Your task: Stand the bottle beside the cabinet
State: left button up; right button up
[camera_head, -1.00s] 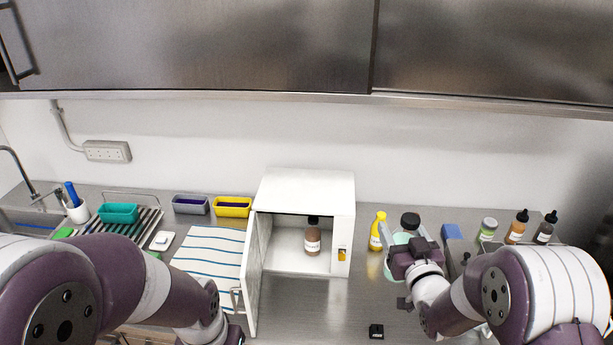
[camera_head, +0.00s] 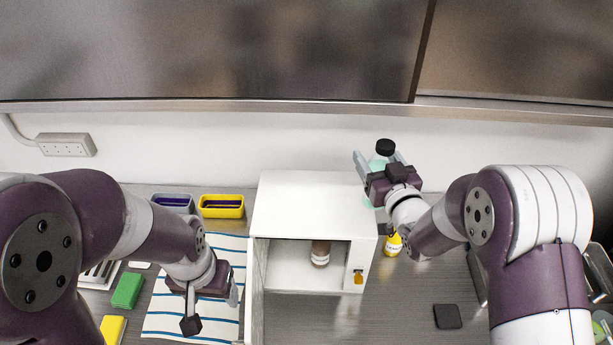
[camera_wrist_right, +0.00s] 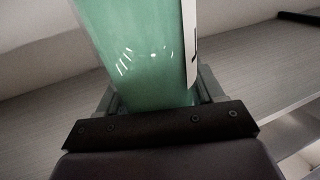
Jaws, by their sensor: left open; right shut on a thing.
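The mint-green bottle (camera_head: 377,164) with a black cap is held in my right gripper (camera_head: 381,168), which is shut on it. It looks raised off the counter, near the right rear of the white cabinet (camera_head: 310,205). In the right wrist view the green bottle body (camera_wrist_right: 145,55) fills the space between the fingers, with a white label edge at its right. The cabinet's door stands open at its left front. A brown bottle (camera_head: 320,254) stands inside. My left gripper (camera_head: 233,288) is open and empty over the striped cloth, left of the door.
A yellow bottle (camera_head: 392,244) stands right of the cabinet, partly behind my right arm. The striped cloth (camera_head: 165,312), a green block (camera_head: 128,290) and a yellow bin (camera_head: 222,212) lie left. A black square (camera_head: 447,316) lies on the otherwise clear counter at front right.

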jog(key=w+a+f+b, duration=0.3)
jog(key=a+f+b, duration=0.2)
jog(key=a+f, duration=0.5)
jog(key=shift+a+f+b, duration=0.2)
jog(key=shift+f+b, duration=0.15)
jog(key=shift+b, duration=0.05)
jog(key=o, duration=1.2)
jog(key=shift+w, duration=0.2)
pick_arm(q)
jog(key=f, duration=0.3)
jog(key=s+f, duration=0.1)
jog(key=f, duration=0.1)
jog(key=shift+d+f, duration=0.15)
pick_arm(e)
jog(key=shift+o, duration=0.2)
jog(key=shift+s+d, duration=0.1)
